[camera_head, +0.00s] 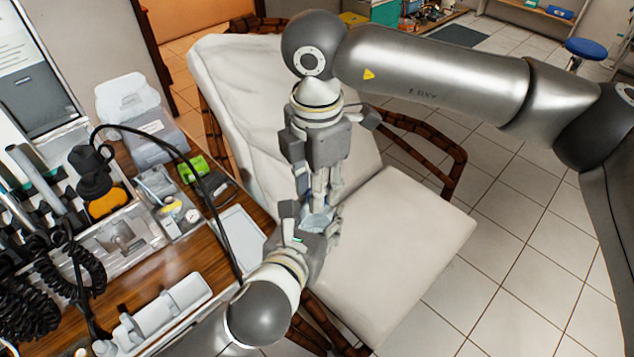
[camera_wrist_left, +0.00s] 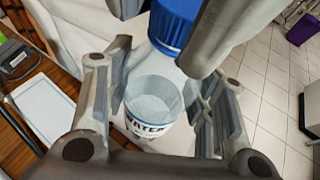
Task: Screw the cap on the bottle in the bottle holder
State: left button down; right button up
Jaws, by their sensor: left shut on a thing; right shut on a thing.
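A clear bottle (camera_wrist_left: 152,112) with a "WATER" label stands between the fingers of my left gripper (camera_head: 312,228), which is shut on it. In the head view the bottle (camera_head: 318,218) shows only as a pale bit between the two grippers. A ribbed blue cap (camera_wrist_left: 178,22) is at the bottle's top end in the left wrist view. My right gripper (camera_head: 320,197) points down from above and is shut on the cap. The cap is hidden in the head view. I cannot tell whether the cap touches the neck. I cannot make out the bottle holder for certain.
A black cable (camera_head: 212,205) arcs close to my left arm. Tiled floor lies open at right.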

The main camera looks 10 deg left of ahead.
jog(key=m, duration=0.4)
jog(key=shift+w, duration=0.15)
jog(key=o, duration=0.7)
notch_tip(320, 180, up, 12)
dwell(0.6)
